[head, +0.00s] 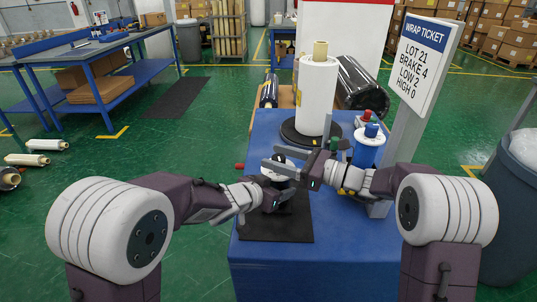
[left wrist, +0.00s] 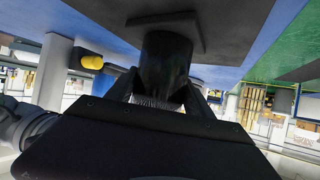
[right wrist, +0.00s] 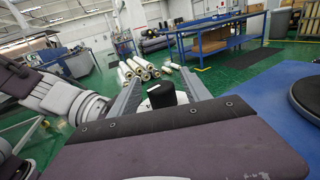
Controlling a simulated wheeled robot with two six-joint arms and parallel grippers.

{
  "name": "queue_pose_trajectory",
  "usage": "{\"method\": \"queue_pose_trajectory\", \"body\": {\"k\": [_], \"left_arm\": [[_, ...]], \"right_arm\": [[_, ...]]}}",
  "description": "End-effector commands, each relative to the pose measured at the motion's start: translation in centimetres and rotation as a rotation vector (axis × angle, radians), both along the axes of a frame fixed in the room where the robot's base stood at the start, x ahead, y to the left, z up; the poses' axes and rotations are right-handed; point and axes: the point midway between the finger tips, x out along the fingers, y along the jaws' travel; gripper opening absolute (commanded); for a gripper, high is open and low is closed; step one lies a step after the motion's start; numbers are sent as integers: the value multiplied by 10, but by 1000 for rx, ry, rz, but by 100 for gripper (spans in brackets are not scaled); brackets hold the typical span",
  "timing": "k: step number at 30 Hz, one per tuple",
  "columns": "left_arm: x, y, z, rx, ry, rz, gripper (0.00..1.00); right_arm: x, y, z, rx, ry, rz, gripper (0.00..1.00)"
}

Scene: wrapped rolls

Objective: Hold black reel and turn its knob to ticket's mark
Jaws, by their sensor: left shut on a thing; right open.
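The black reel (left wrist: 166,62) stands on a dark mat (head: 262,228), which shows at the top of the upside-down left wrist view. My left gripper (left wrist: 162,92) is shut on its body, one finger on each side. The black knob (right wrist: 162,95) with a white mark on top sits above a white dial (right wrist: 170,113). My right gripper (right wrist: 160,84) is open, with its fingers on either side of the knob and gaps visible. The dial's numbers are not readable. The wrap ticket (head: 424,55) reads LOT 21, BRAKE 4, LOW 2, HIGH 0.
A white wrapped roll (head: 317,95) stands on a black round base behind the grippers on the blue table (head: 350,240). A blue-and-white container (head: 369,148) stands to its right. A grey bin (head: 512,190) is at far right. The mat's front part is clear.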

Motion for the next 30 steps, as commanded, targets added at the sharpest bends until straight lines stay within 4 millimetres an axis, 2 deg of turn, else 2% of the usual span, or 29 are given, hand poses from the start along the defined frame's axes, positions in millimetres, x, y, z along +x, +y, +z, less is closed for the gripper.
{"method": "queue_pose_trajectory", "body": {"k": [3, 6, 14, 15, 21, 30], "left_arm": [[0, 0, 1, -1, -2, 0, 0], [0, 0, 1, -1, -2, 1, 0], [0, 0, 1, -1, -3, 1, 0], [0, 0, 1, -1, -3, 1, 0], [0, 0, 1, -1, -3, 1, 0], [1, 0, 1, -1, -2, 1, 0]], "right_arm": [[7, 17, 0, 0, -1, 2, 56], [11, 24, 0, 1, 0, 0, 56], [12, 26, 0, 0, 0, -1, 56], [12, 26, 0, 0, 0, -1, 53], [12, 26, 0, 1, 0, -1, 0], [13, 26, 2, 3, -3, -44, 0]]}}
